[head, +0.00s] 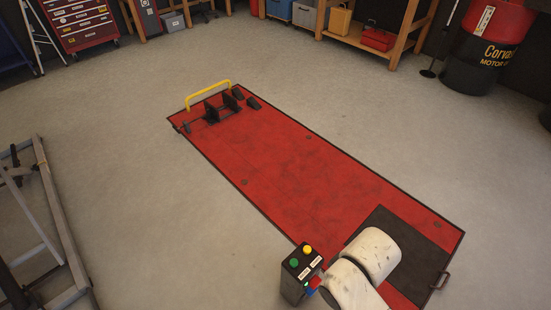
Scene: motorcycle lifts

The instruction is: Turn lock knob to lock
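A dark control box (298,276) stands at the lower middle, beside the near edge of the red lift platform (300,185). Its top carries a green button (294,262), a yellow button (307,249) and small white labels (311,267). A small red piece (314,283) with blue and green bits shows at the box's lower right, against my white arm links. I cannot tell whether it is the lock knob. No lock knob can be clearly made out. My arm covers the area right of the box, and my gripper cannot be seen.
The platform lies low, with a black wheel chock and yellow hoop (209,94) at its far end and a dark plate (410,237) at its near end. A metal frame (45,235) lies at left. A drum (483,50) stands at upper right. The floor between is clear.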

